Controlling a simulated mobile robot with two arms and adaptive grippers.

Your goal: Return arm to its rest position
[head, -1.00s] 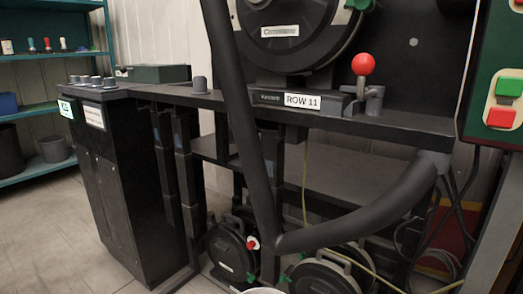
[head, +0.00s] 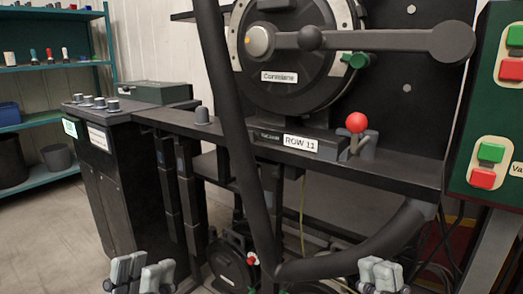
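My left gripper (head: 143,274) shows at the bottom left edge, in front of the black cabinet. Its light grey fingers stand apart with nothing seen between them, so it looks open. My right gripper (head: 380,274) shows at the bottom edge right of centre, below the bench. Its fingers overlap in this view and I cannot tell whether they are apart. No object shows in it. Both wrists are cut off by the frame. The seed meter (head: 285,92) is a round black disc housing with a horizontal grey crank arm (head: 390,40) reaching right from its hub.
A red-knobbed lever (head: 356,123) stands beside the "ROW 11" label (head: 300,142) on the black bench. A button panel (head: 495,110) is at the right. A black cabinet (head: 125,190) and teal shelf (head: 40,175) stand left. Thick black tubes cross the front. Floor shows at left.

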